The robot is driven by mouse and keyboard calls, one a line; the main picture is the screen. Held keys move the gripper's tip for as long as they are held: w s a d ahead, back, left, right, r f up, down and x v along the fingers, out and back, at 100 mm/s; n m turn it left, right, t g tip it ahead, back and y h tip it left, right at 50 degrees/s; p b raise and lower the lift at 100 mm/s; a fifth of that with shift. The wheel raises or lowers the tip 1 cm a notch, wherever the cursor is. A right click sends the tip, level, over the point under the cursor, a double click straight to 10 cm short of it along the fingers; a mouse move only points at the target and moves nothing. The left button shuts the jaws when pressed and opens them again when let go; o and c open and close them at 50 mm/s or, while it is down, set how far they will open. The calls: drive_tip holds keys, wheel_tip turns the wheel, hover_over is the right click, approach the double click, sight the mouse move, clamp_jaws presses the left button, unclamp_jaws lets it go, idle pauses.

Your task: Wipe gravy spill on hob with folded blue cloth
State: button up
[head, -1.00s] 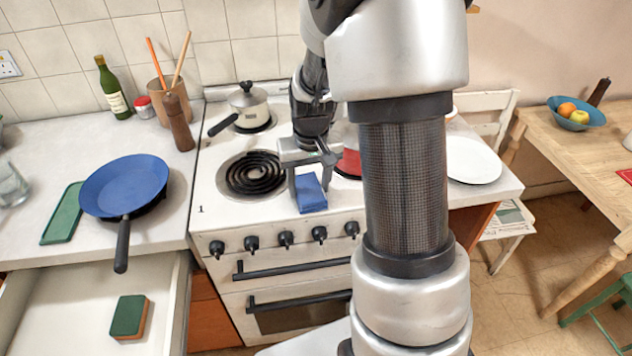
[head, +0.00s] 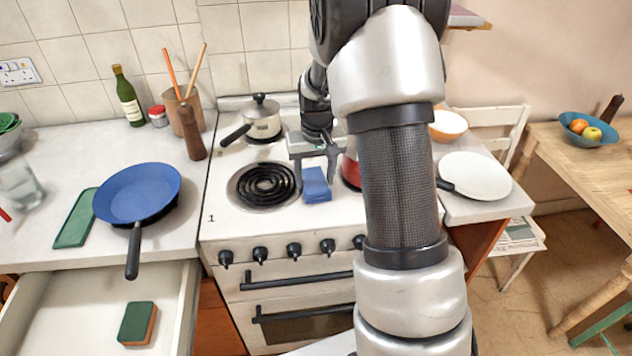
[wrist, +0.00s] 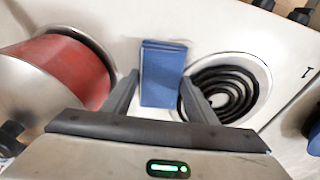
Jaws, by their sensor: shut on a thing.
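The folded blue cloth (head: 316,187) is on or just above the white hob (head: 228,225), right of the left front coil. My gripper (head: 314,176) is shut on the cloth, with a finger on each side of it. In the wrist view the cloth (wrist: 162,72) stretches out ahead between the two fingers of my gripper (wrist: 160,100). I cannot tell whether the cloth touches the hob. No gravy spill shows; the cloth, gripper and arm hide part of the hob.
A black coil ring (head: 267,184) lies left of the cloth. A red pan (wrist: 75,65) stands close on its other side. A lidded saucepan (head: 262,120) is behind. A blue frying pan (head: 138,192) sits on the left counter above an open drawer (head: 75,305).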

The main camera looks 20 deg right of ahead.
drive_tip(key=shift+w+d, duration=0.1)
drive_tip(key=shift+w, duration=0.3)
drive_tip(key=shift+s, duration=0.1)
drive_tip(key=shift+s+a+r, duration=0.1)
drive_tip(key=shift+s+a, duration=0.1)
drive_tip(key=shift+s, duration=0.7)
drive_tip(key=shift+s+a+r, duration=0.1)
drive_tip(key=shift+s+a, duration=0.1)
drive_tip(key=shift+s, duration=0.65)
drive_tip(key=shift+s+a+f+b, duration=0.1)
drive_tip(key=shift+s+a+b, duration=0.2)
drive_tip(key=shift+s, duration=0.65)
drive_tip(key=shift+s+a+f+b, duration=0.1)
drive_tip(key=shift+s+b, duration=0.25)
drive_tip(key=shift+s, duration=0.6)
wheel_tip(320, 180, up, 6)
drive_tip(key=p, duration=0.4)
wheel_tip(320, 180, up, 3)
drive_tip(key=shift+f+p, duration=0.1)
drive_tip(key=shift+p, duration=1.15)
